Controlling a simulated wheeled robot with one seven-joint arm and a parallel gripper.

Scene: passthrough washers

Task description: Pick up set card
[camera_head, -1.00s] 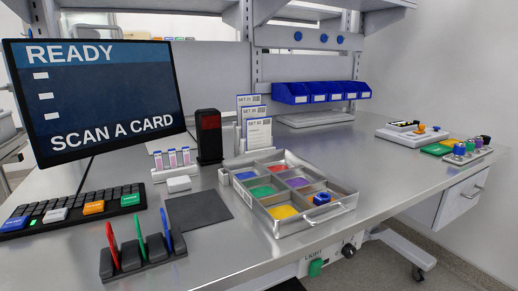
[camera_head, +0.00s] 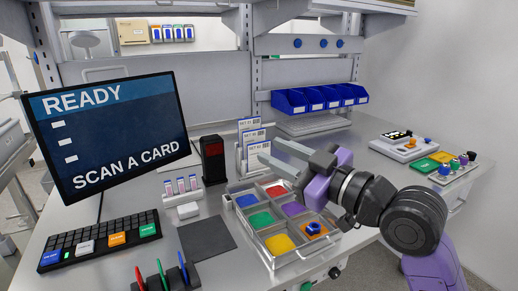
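Several white set cards (camera_head: 250,134) with blue edges and printed codes stand upright in a stepped holder behind the sorting tray. The front card (camera_head: 256,155) is partly covered by my gripper's fingers. My gripper (camera_head: 278,158) reaches in from the right with its two long grey fingers pointing left toward the cards. The fingers are apart, with a gap between them and nothing seen held. I cannot tell whether a finger touches a card.
A metal tray (camera_head: 259,250) with coloured compartments lies below my gripper. A black scanner post (camera_head: 213,160) stands left of the cards. A monitor (camera_head: 110,130) reads "READY, SCAN A CARD". Blue bins (camera_head: 320,98) hang behind. A dark mat (camera_head: 206,238) is bare.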

